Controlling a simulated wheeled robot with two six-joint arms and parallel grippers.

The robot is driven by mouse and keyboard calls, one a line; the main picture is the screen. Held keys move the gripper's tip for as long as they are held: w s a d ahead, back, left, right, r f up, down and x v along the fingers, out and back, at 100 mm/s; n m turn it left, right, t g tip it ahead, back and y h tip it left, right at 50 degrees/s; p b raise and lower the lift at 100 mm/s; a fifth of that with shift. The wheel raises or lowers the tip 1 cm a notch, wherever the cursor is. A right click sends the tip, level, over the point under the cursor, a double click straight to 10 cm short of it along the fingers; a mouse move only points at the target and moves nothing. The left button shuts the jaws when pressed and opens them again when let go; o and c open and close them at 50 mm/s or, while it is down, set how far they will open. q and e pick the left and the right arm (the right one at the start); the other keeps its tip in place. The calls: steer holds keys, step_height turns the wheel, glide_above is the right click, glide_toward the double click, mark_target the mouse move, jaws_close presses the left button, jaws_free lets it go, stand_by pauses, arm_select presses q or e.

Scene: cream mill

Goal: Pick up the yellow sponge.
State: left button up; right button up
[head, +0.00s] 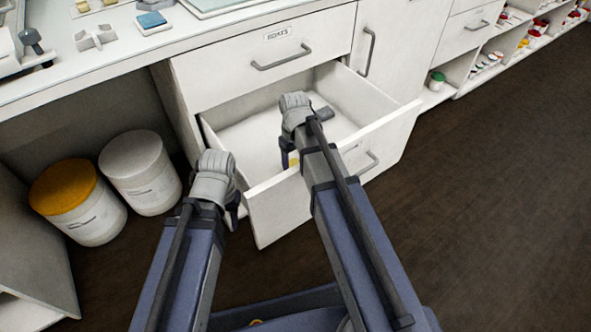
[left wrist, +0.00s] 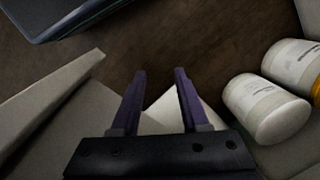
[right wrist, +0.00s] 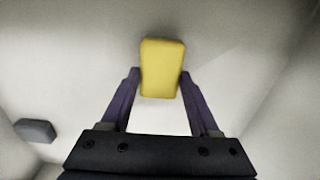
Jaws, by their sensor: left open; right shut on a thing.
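The yellow sponge (right wrist: 162,68) is between the fingertips of my right gripper (right wrist: 157,82) in the right wrist view. My right gripper is shut on it, inside the open drawer. In the head view only a small yellow bit of the sponge (head: 293,160) shows beside the right gripper (head: 287,150); my arm hides the rest. I cannot tell whether the sponge touches the drawer floor. My left gripper (head: 235,208) is by the drawer's left front corner. Its fingers are apart and empty in the left wrist view (left wrist: 160,75).
The open drawer (head: 385,135) stands below a shut labelled drawer (head: 220,68). A dark grey block (head: 323,114) lies in the open drawer. Two tubs, one white-lidded (head: 145,180) and one orange-lidded (head: 85,212), stand at left. A blue block (head: 152,19) is on the counter. Floor at right is clear.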

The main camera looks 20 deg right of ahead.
steer(key=c, duration=0.7)
steer(key=shift+o, duration=0.2)
step_height(320, 180, up, 10)
steer(key=p, duration=1)
steer(key=o, duration=0.9)
steer(key=shift+c, duration=0.2)
steer(key=c, duration=0.6)
